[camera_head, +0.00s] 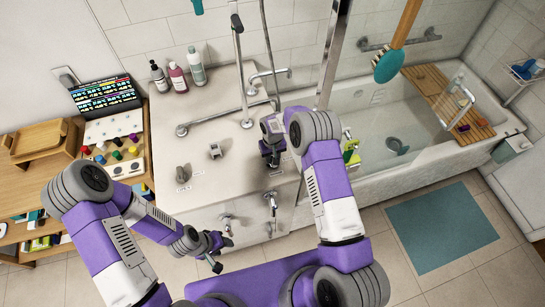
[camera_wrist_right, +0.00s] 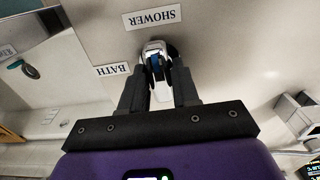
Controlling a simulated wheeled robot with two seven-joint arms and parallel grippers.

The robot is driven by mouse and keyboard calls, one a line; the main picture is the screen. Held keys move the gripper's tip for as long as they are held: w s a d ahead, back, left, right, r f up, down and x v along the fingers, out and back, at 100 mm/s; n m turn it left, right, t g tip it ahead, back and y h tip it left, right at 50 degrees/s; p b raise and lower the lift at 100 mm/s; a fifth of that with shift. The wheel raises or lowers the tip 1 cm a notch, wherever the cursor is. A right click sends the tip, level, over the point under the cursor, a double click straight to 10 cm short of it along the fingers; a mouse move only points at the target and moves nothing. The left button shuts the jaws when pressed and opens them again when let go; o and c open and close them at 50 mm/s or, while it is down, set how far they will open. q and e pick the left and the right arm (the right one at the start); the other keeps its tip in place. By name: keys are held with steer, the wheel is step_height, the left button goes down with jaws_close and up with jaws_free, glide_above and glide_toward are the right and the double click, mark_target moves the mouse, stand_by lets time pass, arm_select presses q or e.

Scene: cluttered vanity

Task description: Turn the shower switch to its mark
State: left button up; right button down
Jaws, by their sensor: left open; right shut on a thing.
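My right gripper (camera_head: 270,146) is over the white counter beside the tub. In the right wrist view its two dark fingers (camera_wrist_right: 157,72) are shut on the shower switch (camera_wrist_right: 160,91), a pale metal handle with a blue part. A SHOWER label (camera_wrist_right: 152,17) lies just past the switch and a BATH label (camera_wrist_right: 111,70) lies to its left. Both labels read upside down. The fingers hide part of the switch, and in the head view the gripper covers it. My left gripper (camera_head: 222,252) is open and empty in front of the counter's front face.
Another metal knob (camera_head: 215,151) stands on the counter (camera_head: 205,172), left of my right gripper. Several bottles (camera_head: 177,77) stand at the back. Faucets (camera_head: 271,203) project from the front face. A bathtub (camera_head: 375,135) lies right; a wooden shelf (camera_head: 60,165) stands left.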

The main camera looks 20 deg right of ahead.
steer(key=n+b, duration=0.4)
steer(key=shift+f, duration=0.2)
steer(key=n+b, duration=0.3)
steer(key=shift+r, duration=0.1)
steer(key=n+b, duration=0.2)
steer(key=n, duration=0.5)
steer(key=shift+r+n, duration=0.1)
steer(key=shift+n, duration=0.2)
steer(key=shift+n+b, duration=0.5)
steer(key=shift+n, duration=1)
steer(key=c, duration=0.9)
jaws_free()
